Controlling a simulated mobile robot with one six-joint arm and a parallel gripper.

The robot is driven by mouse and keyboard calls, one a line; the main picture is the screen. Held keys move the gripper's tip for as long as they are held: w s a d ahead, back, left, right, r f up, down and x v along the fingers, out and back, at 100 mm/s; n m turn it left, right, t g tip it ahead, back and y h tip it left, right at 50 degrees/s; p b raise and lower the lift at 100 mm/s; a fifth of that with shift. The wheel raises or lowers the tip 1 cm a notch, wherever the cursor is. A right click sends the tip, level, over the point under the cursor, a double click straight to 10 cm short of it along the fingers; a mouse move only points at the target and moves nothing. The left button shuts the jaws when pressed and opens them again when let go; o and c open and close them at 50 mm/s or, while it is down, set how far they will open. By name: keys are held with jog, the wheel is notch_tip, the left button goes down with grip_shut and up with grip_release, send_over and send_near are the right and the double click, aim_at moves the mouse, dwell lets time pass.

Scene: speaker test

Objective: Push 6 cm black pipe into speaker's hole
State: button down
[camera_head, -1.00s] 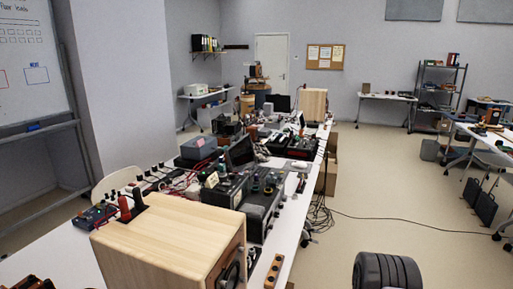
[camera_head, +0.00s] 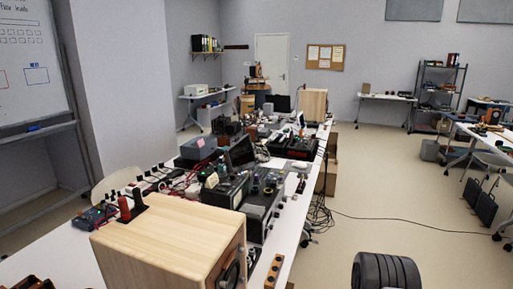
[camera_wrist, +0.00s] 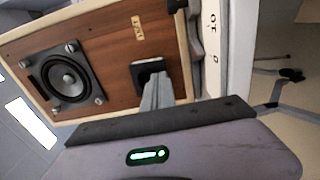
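The speaker is a light wooden box (camera_head: 170,245) at the near end of the long table, its front facing right. In the wrist view its brown front (camera_wrist: 110,60) fills the upper left, tilted, with a round driver (camera_wrist: 66,80) and a black square port (camera_wrist: 148,70) with a dark opening. My gripper (camera_wrist: 157,82) is in front of this port, its two grey fingers close together and apparently shut. The fingertips overlap the lower part of the opening; whether they touch it is unclear. I cannot make out a separate black pipe at the fingers or in the hole.
A small wooden strip with dark spots (camera_head: 273,271) lies on the table edge right of the speaker. Black bench instruments (camera_head: 245,200) and cables crowd the table behind it. The floor (camera_head: 375,190) to the right is mostly open, with one cable across it.

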jog(key=shift+w+a, duration=0.2)
jog(key=shift+a, duration=0.35)
jog(key=v, duration=0.8)
jog(key=shift+p, duration=0.3)
jog(key=shift+r, duration=0.1)
jog(key=s+a+r+n+g+h, duration=0.2)
jog(key=s+r+n+g+h, duration=0.15)
jog(key=r+n, duration=0.45)
jog(key=s+a+r+n+g+h, duration=0.1)
jog(key=s+r+n+g+h, duration=0.1)
jog(key=s+r+n+g, duration=0.6)
jog(key=s+d+r+n+t+h, duration=0.2)
jog(key=d+r+n+t+h, duration=0.2)
jog(key=n, duration=0.6)
jog(key=s+d+r+n+t+h, duration=0.2)
jog(key=d+r+n+t+h, duration=0.2)
jog(key=n, duration=0.5)
notch_tip(320, 180, up, 2)
jog(key=t+h, duration=0.1)
jog(key=t, duration=0.2)
jog(key=shift+s+r+n, duration=0.2)
jog(key=shift+s+n, duration=0.05)
jog(key=shift+n, duration=0.15)
